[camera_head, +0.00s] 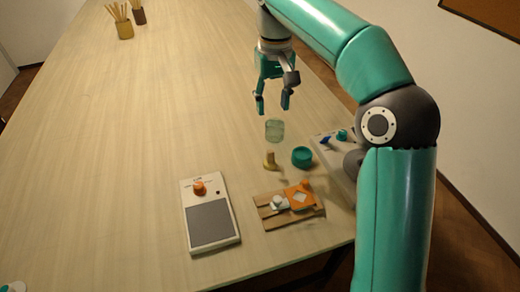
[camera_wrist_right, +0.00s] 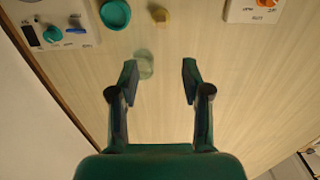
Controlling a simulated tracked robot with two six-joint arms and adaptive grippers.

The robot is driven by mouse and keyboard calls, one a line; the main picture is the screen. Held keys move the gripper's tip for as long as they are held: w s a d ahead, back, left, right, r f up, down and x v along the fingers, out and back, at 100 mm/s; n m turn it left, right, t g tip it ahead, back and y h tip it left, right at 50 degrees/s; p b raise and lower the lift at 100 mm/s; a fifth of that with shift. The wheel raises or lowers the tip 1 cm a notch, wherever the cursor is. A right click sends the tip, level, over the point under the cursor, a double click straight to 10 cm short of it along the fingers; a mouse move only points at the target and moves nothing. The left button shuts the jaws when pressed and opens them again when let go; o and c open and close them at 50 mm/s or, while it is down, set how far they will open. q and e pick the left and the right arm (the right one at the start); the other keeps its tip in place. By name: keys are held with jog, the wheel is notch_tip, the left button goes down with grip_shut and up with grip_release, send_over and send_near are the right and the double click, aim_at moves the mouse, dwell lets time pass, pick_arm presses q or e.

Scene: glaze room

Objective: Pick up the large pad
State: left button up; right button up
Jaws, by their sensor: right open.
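No thing here is plainly marked as the large pad. The candidates I see are a grey flat panel (camera_head: 210,222) on a white box and an orange square piece with a white diamond (camera_head: 300,195) on a small wooden board (camera_head: 266,212). My right gripper (camera_head: 272,103) is open and empty, pointing down above the table beyond these things. In the right wrist view its fingers (camera_wrist_right: 159,68) are spread, with a clear greenish glass jar (camera_wrist_right: 143,64) seen beside the left finger. My left gripper does not show.
Near the jar (camera_head: 274,130) are a teal round dish (camera_head: 302,157) and a small yellowish piece (camera_head: 270,162). A panel with teal and blue controls (camera_head: 328,148) lies partly behind my right arm. Pots with sticks (camera_head: 125,30) stand far back. The table's left and middle are clear.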

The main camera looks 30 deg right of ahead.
jog(key=b, duration=0.2)
send_over(270, 151)
jog(key=f, duration=1)
jog(key=shift+d+f, duration=0.25)
jog(key=shift+d, duration=0.05)
jog(key=shift+a+f, duration=0.15)
jog(key=shift+f, duration=1.35)
jog(key=shift+a+f, duration=0.1)
jog(key=shift+f, duration=1.4)
grip_shut()
